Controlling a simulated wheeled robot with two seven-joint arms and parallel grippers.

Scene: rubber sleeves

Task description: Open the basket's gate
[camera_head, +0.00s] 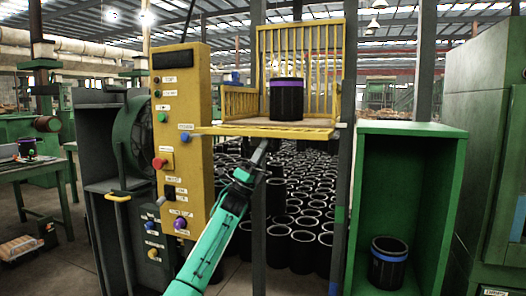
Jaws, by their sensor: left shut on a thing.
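The yellow basket (300,50) stands open-barred at the centre, with a tall barred back and a lower barred left side (240,101). Its gate (220,130) is a yellow piece at the front that lies about flat, jutting toward me with no upright bars in front. A black sleeve with a purple band (286,100) stands upright in the basket. My left gripper (262,148) is at the gate's front edge, below its middle, and shut on it. The fingertips are partly hidden by the gate. My right gripper is not in view.
A yellow control panel (181,130) with buttons stands close on the left. Grey posts flank the basket. Many black sleeves (295,220) stand on the floor below and behind it. A green open cabinet (410,140) on the right holds a sleeve with a blue band (388,268).

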